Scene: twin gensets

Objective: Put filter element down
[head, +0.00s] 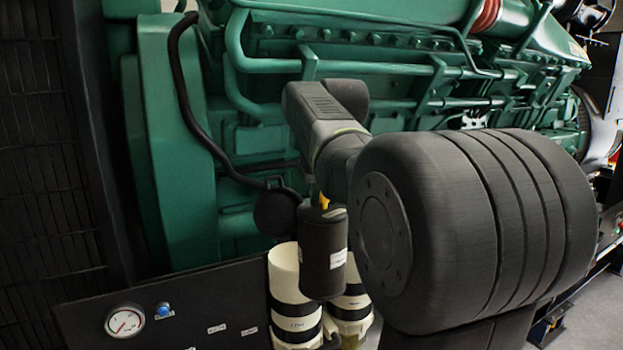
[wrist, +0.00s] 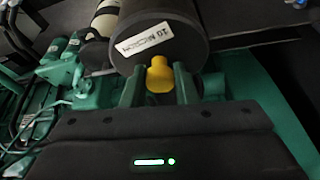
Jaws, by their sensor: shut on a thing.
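The filter element (head: 323,262) is a dark upright cylinder with a small white label. In the wrist view the filter element (wrist: 185,22) shows a label that seems to read "10 MICRON" and a yellow knob (wrist: 159,76). My gripper (head: 322,201) is above the element with its jaws at the yellow knob, shut on it. In the wrist view my gripper (wrist: 159,88) has one finger on each side of the knob. The element hangs in front of two white canisters with black bands, the left one (head: 290,272) and the right one (head: 357,275). It partly hides both.
A green engine (head: 180,150) with pipes fills the background. A dark panel (head: 200,300) with a round gauge (head: 124,321) and a blue knob (head: 164,309) stands at lower left. A black hose (head: 187,100) runs down the engine. My arm covers much of the right side.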

